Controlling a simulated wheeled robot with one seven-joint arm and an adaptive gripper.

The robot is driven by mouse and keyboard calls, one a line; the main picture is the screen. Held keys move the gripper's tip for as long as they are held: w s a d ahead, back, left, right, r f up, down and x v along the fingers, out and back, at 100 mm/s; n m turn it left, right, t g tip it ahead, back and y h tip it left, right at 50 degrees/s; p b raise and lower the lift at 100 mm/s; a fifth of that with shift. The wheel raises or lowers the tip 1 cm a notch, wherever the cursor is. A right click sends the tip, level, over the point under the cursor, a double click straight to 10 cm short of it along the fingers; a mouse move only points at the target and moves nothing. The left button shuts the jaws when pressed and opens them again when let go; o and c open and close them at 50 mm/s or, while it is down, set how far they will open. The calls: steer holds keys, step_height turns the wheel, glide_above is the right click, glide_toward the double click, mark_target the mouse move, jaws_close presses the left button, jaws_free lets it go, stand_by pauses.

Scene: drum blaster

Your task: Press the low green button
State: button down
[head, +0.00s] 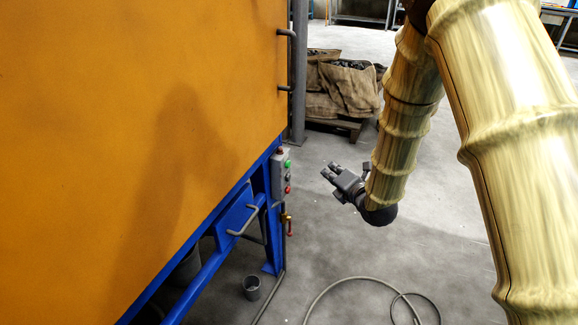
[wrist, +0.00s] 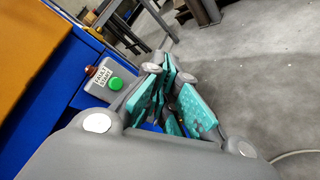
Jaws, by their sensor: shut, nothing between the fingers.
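The green button (head: 288,163) is on the right-facing side of a small grey control box (head: 279,176) mounted on the blue frame. In the wrist view the green button (wrist: 115,83) shows at upper left, under a white label on the box (wrist: 101,86). My gripper (head: 328,172) is shut and empty. It is to the right of the box in the head view, pointing toward it, with a visible gap. In the wrist view its teal-padded fingers (wrist: 172,80) are right of the button, apart from it.
A red button (head: 288,189) sits below the green one. A large orange cabinet (head: 130,130) fills the left. A bent grey handle (head: 245,222), a brass valve (head: 286,217), a small bucket (head: 252,287) and a floor hose (head: 350,282) are nearby. Sacks (head: 345,88) stand behind.

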steer(key=w+a, duration=0.2)
steer(key=a, duration=0.6)
steer(key=shift+w+a, duration=0.2)
steer(key=shift+w, duration=0.15)
steer(key=shift+a, duration=0.2)
stand_by(1.3)
steer(key=shift+w+a, duration=0.1)
steer(key=shift+a, duration=0.1)
steer(key=shift+w+a, duration=0.15)
steer(key=shift+a, duration=0.25)
stand_by(0.9)
steer(key=shift+d, duration=0.1)
stand_by(0.3)
steer(key=shift+s+d, duration=0.3)
steer(key=shift+d, duration=0.4)
steer(key=shift+d, duration=0.1)
steer(key=shift+s+d, duration=0.25)
steer(key=shift+d, duration=0.5)
steer(key=shift+s+d, duration=0.25)
steer(key=shift+d, duration=0.55)
steer(key=shift+s+d, duration=0.25)
steer(key=shift+d, duration=0.5)
